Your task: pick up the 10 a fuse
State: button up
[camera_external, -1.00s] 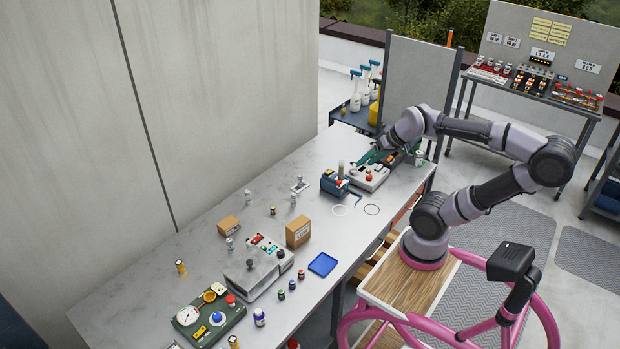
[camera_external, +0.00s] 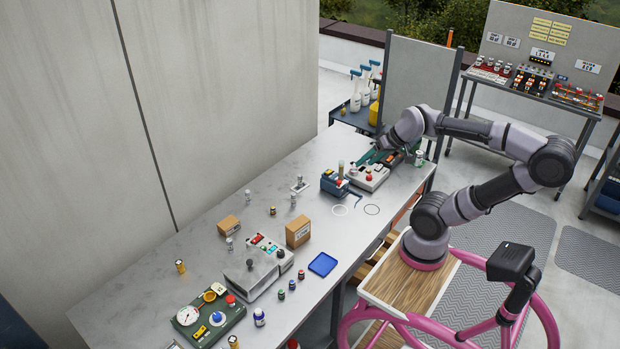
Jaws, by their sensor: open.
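My gripper (camera_external: 368,157) is at the far end of the grey workbench (camera_external: 335,155), low over a light grey box (camera_external: 371,176) with red knobs. Its teal fingers are small in the picture; they are open, and I see nothing held between them. I cannot tell which thing is the 10 A fuse. Several small cylinders stand on the bench, such as a silver one (camera_external: 293,199) and a dark one with a yellowish top (camera_external: 273,211), but their labels are too small to read.
A blue device (camera_external: 335,184) stands left of the light grey box. Cardboard boxes (camera_external: 298,232), a grey unit (camera_external: 250,275), a blue tray (camera_external: 322,264) and a green case with a dial (camera_external: 209,314) fill the near half. An upright panel (camera_external: 416,80) rises behind my gripper.

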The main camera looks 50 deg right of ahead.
jog(key=w+a+f+m+g+y, duration=0.1)
jog(key=w+a+f+m+y, duration=0.25)
jog(key=w, duration=0.65)
jog(key=w+a+f+m+y, duration=0.2)
jog(key=w+a+m, duration=0.15)
jog(key=w, duration=0.55)
jog(key=w+a+f+m+g+y, duration=0.1)
jog(key=w+a+f+m+y, duration=0.2)
jog(key=w, duration=0.7)
jog(key=m+t+h, duration=0.1)
jog(key=m+t, duration=0.4)
jog(key=m, duration=0.7)
send_near(248, 196)
jog(key=s+a+r, duration=0.3)
jog(key=a+r, duration=0.1)
jog(key=r, duration=0.5)
jog(key=w+d+f+m, duration=0.1)
jog(key=f, duration=0.2)
jog(key=d+f+m+h, duration=0.1)
jog(key=f, duration=0.2)
jog(key=w+d+f+m+t+h, duration=0.1)
jog(key=f, duration=0.2)
jog(key=shift+w+d, duration=0.25)
jog(key=shift+w, duration=0.05)
jog(key=x, duration=0.4)
jog(key=shift+w+f, duration=0.25)
jog(key=shift+x, duration=3.1)
grip_shut()
